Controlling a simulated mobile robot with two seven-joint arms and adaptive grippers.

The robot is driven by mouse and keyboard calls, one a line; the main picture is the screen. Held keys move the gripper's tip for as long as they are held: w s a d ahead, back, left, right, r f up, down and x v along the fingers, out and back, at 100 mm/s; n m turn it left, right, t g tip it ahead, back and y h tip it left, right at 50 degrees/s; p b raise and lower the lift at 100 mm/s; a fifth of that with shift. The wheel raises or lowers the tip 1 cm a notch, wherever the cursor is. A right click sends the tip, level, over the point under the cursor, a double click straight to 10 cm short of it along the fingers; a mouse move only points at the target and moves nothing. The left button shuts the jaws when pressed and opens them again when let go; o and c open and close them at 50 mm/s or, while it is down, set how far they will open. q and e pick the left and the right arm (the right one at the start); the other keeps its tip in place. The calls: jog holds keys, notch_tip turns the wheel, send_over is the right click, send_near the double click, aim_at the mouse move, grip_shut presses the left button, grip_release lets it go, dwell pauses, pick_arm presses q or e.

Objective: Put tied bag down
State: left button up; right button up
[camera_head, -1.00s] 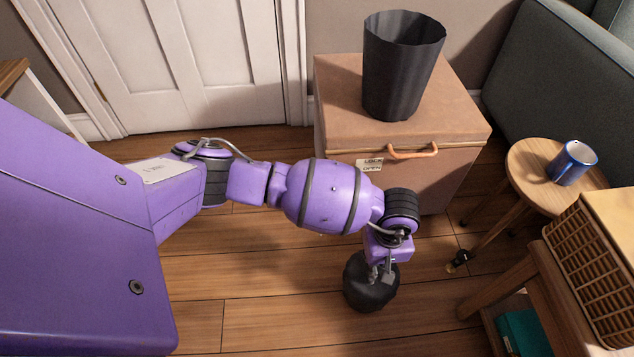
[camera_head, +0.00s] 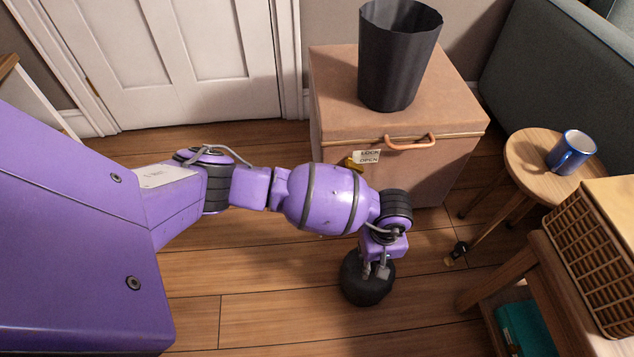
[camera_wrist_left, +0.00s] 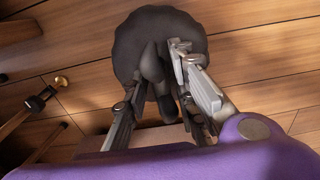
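The tied bag (camera_head: 367,284) is a dark, round bundle in the lower middle of the head view, low over or on the wooden floor. I cannot tell whether it bears on the floor. In the left wrist view, the bag (camera_wrist_left: 185,30) shows with its knotted top (camera_wrist_left: 151,68) between the two fingers. My left gripper (camera_wrist_left: 158,70) points down at it from above, and its fingers close in on both sides of the knot. In the head view, the left gripper (camera_head: 375,270) partly covers the bag's top. My right gripper is not in view.
A tan chest (camera_head: 330,90) with an orange handle stands behind, with a dark open bin (camera_head: 398,60) on top. At right are a round stool (camera_head: 525,165) with a blue mug (camera_head: 571,153) and a wooden stand (camera_head: 560,290). Bare floor (camera_head: 270,320) lies left of the bag.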

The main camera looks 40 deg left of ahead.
pick_arm(q)
jog(key=shift+w+d+r, duration=0.1)
jog(key=shift+w+r, duration=0.05)
jog(key=shift+r, duration=0.05)
